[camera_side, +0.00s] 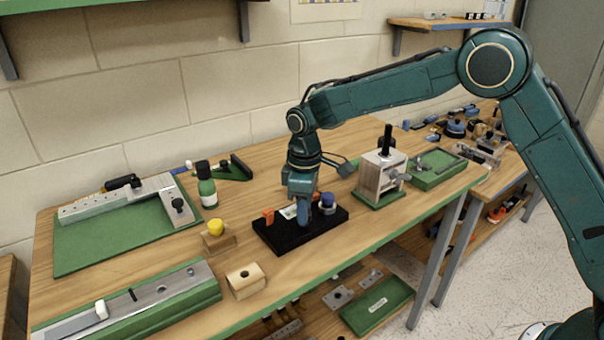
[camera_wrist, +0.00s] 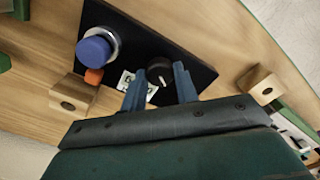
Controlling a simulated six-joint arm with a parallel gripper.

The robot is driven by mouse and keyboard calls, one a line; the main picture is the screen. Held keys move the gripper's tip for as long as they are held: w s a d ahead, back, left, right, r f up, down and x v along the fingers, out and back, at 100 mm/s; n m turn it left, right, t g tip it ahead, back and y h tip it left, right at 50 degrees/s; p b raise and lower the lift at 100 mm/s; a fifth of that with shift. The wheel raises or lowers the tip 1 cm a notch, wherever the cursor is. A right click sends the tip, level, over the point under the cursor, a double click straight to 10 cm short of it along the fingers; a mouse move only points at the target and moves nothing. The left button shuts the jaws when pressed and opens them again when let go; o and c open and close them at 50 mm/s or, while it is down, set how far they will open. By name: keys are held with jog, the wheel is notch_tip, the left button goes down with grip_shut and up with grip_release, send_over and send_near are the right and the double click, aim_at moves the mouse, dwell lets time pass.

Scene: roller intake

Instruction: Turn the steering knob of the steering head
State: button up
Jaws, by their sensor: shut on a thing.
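The black plate (camera_side: 274,238) of what looks like the steering head lies on the bench, and also shows in the wrist view (camera_wrist: 140,47). It carries a round black knob (camera_wrist: 159,72) with a white pointer line, which I take for the steering knob. My gripper (camera_side: 304,218) points down over the plate. In the wrist view its blue fingers (camera_wrist: 160,80) stand on both sides of the knob, shut on it. In the side view the fingers hide the knob. A white printed label (camera_wrist: 127,82) lies beside the knob.
The plate also carries a blue-capped part (camera_wrist: 97,48) and an orange piece (camera_side: 268,216). A wooden block with a yellow knob (camera_side: 216,229) and a holed wooden block (camera_side: 245,281) stand left.

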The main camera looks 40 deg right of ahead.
jog(key=m, duration=0.5)
jog(key=shift+m, duration=2.3)
jog(key=o, duration=1)
jog(key=shift+r, duration=0.1)
notch_tip(320, 180, up, 14)
jog(key=shift+f, duration=0.15)
